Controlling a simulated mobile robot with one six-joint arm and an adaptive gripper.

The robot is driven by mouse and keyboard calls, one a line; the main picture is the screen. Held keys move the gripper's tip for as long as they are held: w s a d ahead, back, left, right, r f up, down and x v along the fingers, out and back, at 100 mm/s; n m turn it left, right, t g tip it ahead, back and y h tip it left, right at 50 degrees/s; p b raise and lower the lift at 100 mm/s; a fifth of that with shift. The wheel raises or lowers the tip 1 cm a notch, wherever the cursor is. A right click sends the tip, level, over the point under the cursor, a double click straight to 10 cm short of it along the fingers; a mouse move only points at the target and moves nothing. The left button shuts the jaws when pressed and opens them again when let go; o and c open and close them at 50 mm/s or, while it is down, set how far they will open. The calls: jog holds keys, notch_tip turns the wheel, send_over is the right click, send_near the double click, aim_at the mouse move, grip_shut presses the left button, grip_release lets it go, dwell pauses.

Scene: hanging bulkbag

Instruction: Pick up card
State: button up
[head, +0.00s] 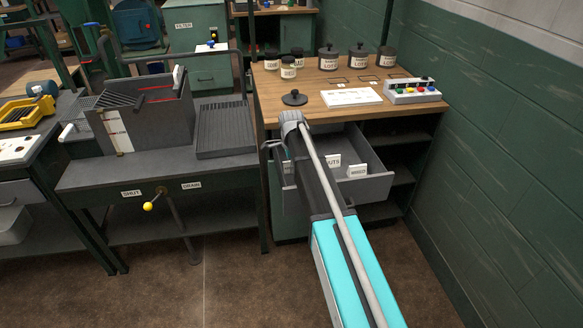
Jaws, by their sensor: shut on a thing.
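White cards stand in an open grey drawer (376,187) under the wooden workbench. One card (333,163) reads something like "NUTS", and another white card (357,170) stands to its right with print too small to read. My turquoise arm reaches up from the bottom and passes in front of the drawer's left part. My gripper (271,160) seems to be the dark grey part at the drawer's left edge, partly hidden behind my arm. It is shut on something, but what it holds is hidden. Both visible cards are apart from it.
On the workbench (310,84) stand several labelled jars (328,58), a dark lid (294,98), a white sheet or tray (351,97) and a box with coloured knobs (412,91). A grey bench with a ribbed tray (222,130) is left. A green wall (500,130) closes the right.

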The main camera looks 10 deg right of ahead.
jog(key=shift+r, duration=0.15)
notch_tip(320, 180, up, 3)
jog(key=p, duration=0.3)
jog(key=s+r+p, duration=0.9)
jog(key=s+p, duration=0.1)
jog(key=s, duration=0.4)
jog(key=shift+r, duration=0.35)
jog(key=shift+s+d, duration=0.1)
dwell(0.6)
